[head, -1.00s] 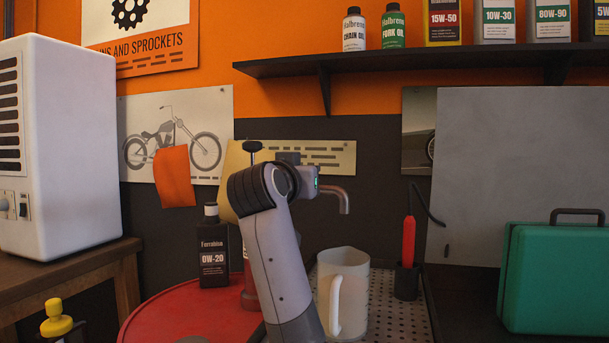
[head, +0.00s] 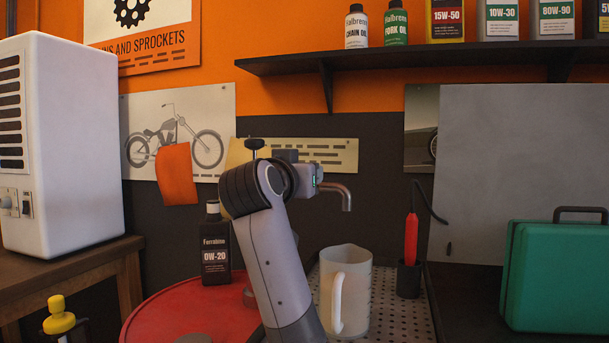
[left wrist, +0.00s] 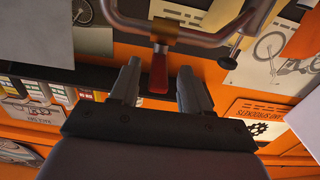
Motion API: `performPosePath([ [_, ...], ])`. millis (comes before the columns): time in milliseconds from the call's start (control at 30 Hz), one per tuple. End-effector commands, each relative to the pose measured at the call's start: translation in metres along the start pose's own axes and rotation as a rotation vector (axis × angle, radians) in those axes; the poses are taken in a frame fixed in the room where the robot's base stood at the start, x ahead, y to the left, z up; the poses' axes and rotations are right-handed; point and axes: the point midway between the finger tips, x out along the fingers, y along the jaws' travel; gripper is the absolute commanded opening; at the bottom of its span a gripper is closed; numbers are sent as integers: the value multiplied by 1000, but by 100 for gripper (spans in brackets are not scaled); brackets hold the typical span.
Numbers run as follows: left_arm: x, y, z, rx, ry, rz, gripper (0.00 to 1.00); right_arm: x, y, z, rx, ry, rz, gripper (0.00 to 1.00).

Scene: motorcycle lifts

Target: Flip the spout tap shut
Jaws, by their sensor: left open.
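The grey bent spout (head: 345,194) sticks out to the right behind my wrist in the head view, over a pale jug (head: 354,290). In the left wrist view the spout's pipe (left wrist: 112,12) crosses the top, with a brass-coloured collar (left wrist: 163,30) and a red tap lever (left wrist: 159,72) on it. My left gripper (left wrist: 159,68) is open, its fingers on either side of the red lever with gaps showing. Whether the fingertips reach past it is hard to tell. My arm hides the fingers and lever in the head view. My right gripper is not in view.
A red drum top (head: 180,308) holds a dark 0W-20 bottle (head: 215,250) left of my arm. A red-handled tool (head: 411,240) and green case (head: 556,275) stand right. A shelf (head: 420,57) of bottles hangs above.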

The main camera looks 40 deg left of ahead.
Motion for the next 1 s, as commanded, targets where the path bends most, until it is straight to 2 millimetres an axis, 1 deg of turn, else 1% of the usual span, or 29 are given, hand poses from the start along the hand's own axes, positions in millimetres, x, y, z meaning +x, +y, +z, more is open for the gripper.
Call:
performPosePath([
  [33,-9,0,0,0,3,0,47,1,0,2,1,-1,-1,43],
  [200,-33,0,0,0,3,-1,47,2,0,2,2,-1,-2,43],
  [300,-43,0,0,0,3,0,47,2,0,2,1,-1,-2,43],
  [400,-49,0,0,0,1,0,47,2,0,2,0,-1,-3,43],
  [1000,-50,0,0,0,0,0,47,2,0,1,-1,0,-4,43],
])
